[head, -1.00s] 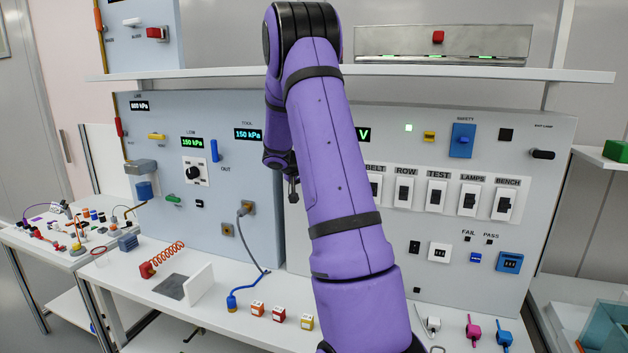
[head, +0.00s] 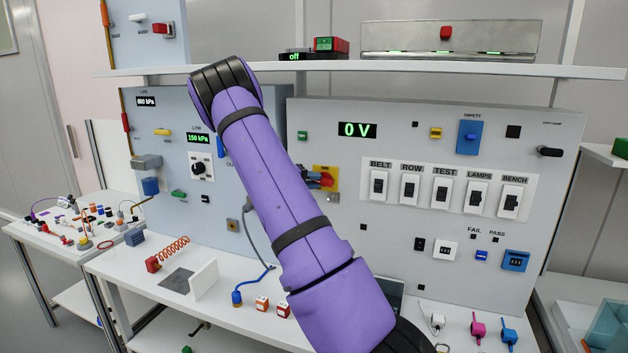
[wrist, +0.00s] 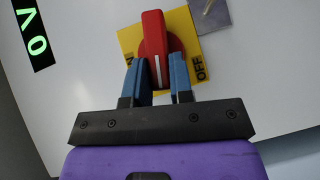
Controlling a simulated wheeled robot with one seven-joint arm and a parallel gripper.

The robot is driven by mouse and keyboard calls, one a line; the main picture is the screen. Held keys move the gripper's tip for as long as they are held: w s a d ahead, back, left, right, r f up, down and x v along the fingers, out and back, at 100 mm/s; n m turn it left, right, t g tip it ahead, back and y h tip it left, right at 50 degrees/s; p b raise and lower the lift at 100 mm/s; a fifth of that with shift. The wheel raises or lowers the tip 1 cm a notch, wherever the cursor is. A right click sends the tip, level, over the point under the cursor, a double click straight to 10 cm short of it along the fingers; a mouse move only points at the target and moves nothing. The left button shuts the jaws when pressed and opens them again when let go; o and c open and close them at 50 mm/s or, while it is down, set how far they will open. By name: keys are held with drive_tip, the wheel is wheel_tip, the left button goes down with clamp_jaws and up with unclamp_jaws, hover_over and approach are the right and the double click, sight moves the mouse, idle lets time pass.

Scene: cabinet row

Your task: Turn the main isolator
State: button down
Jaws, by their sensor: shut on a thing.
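The main isolator shows in the head view as a yellow plate (head: 333,170) with a red handle (head: 326,180), left of centre on the right-hand panel, partly behind my arm. In the wrist view its red handle (wrist: 152,32) stands over the yellow plate (wrist: 184,20). The handle's white line points down the picture. OFF is printed at the plate's lower right, and a partly hidden label is at its lower left. My gripper (wrist: 157,70) has a blue finger on each side of the handle's lower part and is shut on it. The display (head: 357,130) above reads 0 V.
A row of labelled switches (head: 444,191) is right of the isolator. A small metal plate (wrist: 210,12) is close to the yellow plate. A shelf (head: 450,67) runs above the panels. Small blocks (head: 262,303) and plugs (head: 478,329) lie on the bench below.

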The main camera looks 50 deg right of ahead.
drive_tip(key=shift+s+d+f+n+g+h, duration=0.1)
drive_tip(key=shift+s+f+n+g+h, duration=0.15)
drive_tip(key=shift+n+g+h, duration=0.3)
idle(0.4)
drive_tip(key=c, duration=1)
unclamp_jaws()
drive_tip(key=shift+d, duration=0.1)
drive_tip(key=shift+w, duration=0.1)
drive_tip(key=v, duration=1)
drive_tip(key=shift+a, duration=0.4)
drive_tip(key=shift+w+f, duration=0.15)
